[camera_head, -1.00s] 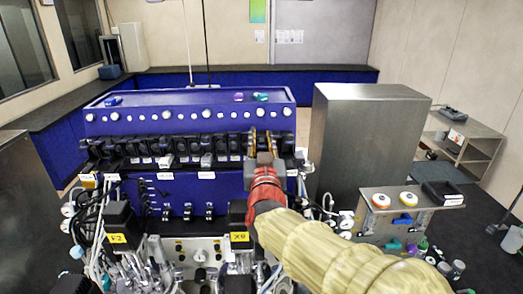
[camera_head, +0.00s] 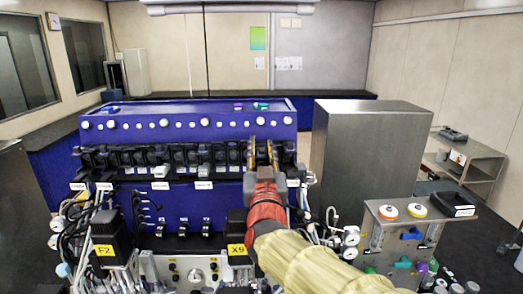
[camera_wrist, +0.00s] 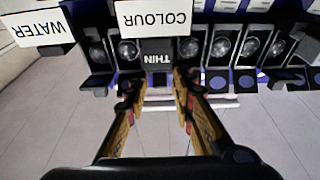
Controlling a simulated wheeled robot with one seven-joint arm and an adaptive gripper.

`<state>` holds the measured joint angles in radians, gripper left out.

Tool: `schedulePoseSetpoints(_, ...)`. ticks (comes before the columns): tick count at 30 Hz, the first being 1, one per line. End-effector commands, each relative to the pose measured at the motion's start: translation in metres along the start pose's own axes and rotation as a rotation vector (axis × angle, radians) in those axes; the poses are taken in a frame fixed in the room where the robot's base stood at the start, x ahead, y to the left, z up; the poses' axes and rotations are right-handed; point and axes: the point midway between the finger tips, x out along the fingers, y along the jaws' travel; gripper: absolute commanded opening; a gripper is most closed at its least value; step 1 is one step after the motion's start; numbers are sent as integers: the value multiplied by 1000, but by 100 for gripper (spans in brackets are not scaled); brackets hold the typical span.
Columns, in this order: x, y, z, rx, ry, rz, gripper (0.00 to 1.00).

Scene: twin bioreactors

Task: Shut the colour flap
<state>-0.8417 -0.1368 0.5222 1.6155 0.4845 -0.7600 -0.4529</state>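My gripper (camera_head: 263,150) reaches up to the row of black fittings on the front of the blue machine (camera_head: 180,205). In the wrist view my gripper (camera_wrist: 157,88) has its two fingers apart with nothing between them. An upside-down COLOUR label (camera_wrist: 157,18) is straight ahead of the fingers. Contact with the fingertips is unclear.
A WATER label (camera_wrist: 37,27) is at the left in the wrist view. A steel cabinet (camera_head: 365,150) stands right of the machine. A small steel bench (camera_head: 385,238) with knobs is at lower right. Cables and black motor units (camera_head: 108,228) crowd the lower left.

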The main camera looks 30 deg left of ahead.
Motion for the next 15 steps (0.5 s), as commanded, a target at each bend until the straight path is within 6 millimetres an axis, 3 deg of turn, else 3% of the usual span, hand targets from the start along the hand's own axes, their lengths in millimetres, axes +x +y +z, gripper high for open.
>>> schedulePoseSetpoints(11, 0, 0, -1, 0, 1, 0, 30)
schedulePoseSetpoints(15, 3, 0, -13, 2, 3, 0, 30)
